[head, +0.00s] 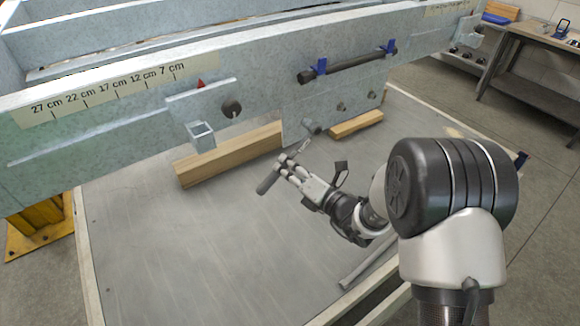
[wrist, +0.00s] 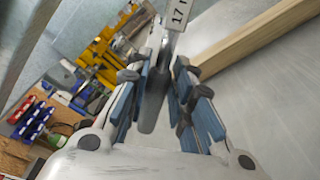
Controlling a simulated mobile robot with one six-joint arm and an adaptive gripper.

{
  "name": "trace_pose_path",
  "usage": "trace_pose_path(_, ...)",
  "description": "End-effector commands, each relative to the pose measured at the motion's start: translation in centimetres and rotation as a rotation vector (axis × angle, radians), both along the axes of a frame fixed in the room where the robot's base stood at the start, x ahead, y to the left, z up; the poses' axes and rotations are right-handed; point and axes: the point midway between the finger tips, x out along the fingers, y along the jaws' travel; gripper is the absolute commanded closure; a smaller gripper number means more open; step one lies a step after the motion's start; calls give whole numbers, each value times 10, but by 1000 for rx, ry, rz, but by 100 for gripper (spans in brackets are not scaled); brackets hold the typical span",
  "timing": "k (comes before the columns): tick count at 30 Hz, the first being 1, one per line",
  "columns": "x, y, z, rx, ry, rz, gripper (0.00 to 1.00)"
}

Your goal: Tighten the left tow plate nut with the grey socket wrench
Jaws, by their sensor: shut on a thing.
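My gripper (head: 288,169) is shut on the grey socket wrench, in front of and below the frame's long beam. The wrench's dark handle (head: 267,184) sticks out to the lower left, and its thin shaft (head: 304,147) rises to the plate. In the wrist view the handle (wrist: 154,100) lies between my blue-padded fingers (wrist: 165,82), with a "17" label (wrist: 180,14) beyond. The tow plate (head: 325,118) hangs on the beam. The wrench head (head: 311,127) is at its lower left and hides the left nut; whether it is seated I cannot tell. Other nuts (head: 341,106) show to the right.
A dark bar in blue clips (head: 348,67) sits above the plate. A square tube bracket (head: 201,136) juts out at left. Wooden beams (head: 228,155) lie below on the grey platform (head: 190,235), which is otherwise mostly clear. A workbench (head: 540,40) stands at the back right.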

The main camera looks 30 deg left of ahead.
Motion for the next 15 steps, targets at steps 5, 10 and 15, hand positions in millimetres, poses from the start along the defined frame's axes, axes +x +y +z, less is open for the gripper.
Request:
trace_pose_path(5, -1, 0, 2, 6, 9, 0, 100)
trace_pose_path(10, -6, 2, 14, 38, 88, 0, 100)
trace_pose_path(15, -9, 4, 18, 61, 142, 0, 100)
